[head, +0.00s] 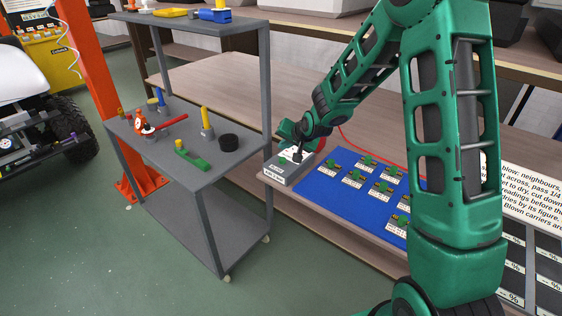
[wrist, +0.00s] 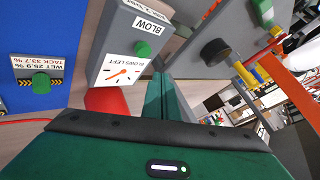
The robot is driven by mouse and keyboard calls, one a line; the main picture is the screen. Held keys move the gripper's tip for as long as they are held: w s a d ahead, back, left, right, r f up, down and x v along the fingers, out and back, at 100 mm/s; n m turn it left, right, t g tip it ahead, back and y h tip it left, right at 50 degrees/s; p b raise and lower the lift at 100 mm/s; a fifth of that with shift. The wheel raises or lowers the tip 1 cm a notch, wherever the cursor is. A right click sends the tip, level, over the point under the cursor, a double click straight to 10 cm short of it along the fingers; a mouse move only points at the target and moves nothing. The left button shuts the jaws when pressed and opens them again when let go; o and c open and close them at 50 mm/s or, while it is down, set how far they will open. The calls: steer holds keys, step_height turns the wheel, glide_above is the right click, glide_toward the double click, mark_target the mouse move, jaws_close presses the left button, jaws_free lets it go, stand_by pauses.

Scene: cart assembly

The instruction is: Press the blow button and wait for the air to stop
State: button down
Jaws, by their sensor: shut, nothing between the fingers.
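The grey blow box (head: 287,170) stands at the left end of the blue mat, on the bench edge. In the wrist view its face (wrist: 108,68) carries a BLOW label, a round green button (wrist: 143,49) and a "BLOWS LEFT" dial (wrist: 122,74) with an orange needle. My gripper (head: 299,154) is at the box in the head view and hides part of its top, including the button. In the wrist view my gripper (wrist: 164,85) is shut and empty, its fingers beside the box face. The button looks uncovered there; I cannot tell whether they touch the box.
A blue mat (head: 317,187) holds several green-topped carriers with labels. A red hose (head: 355,147) runs behind the box. A grey cart (head: 240,155) with tools stands left, close to the bench. An instruction board (head: 520,190) is at right. Green floor is open in front.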

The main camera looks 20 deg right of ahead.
steer(key=shift+r, duration=1.1)
steer(key=s+d+r+g+h, duration=0.2)
steer(key=s+d+r+g, duration=0.15)
steer(key=s+d, duration=0.65)
steer(key=s+d+r+g+h, duration=0.2)
steer(key=s+d+r, duration=0.35)
steer(key=s, duration=0.85)
steer(key=s+d+r+g+y, duration=0.1)
steer(key=s+g+y, duration=0.1)
steer(key=s, duration=2.2)
steer(key=shift+s+d+r+g, duration=0.15)
steer(key=shift+s+g, duration=0.25)
steer(key=shift+g, duration=0.35)
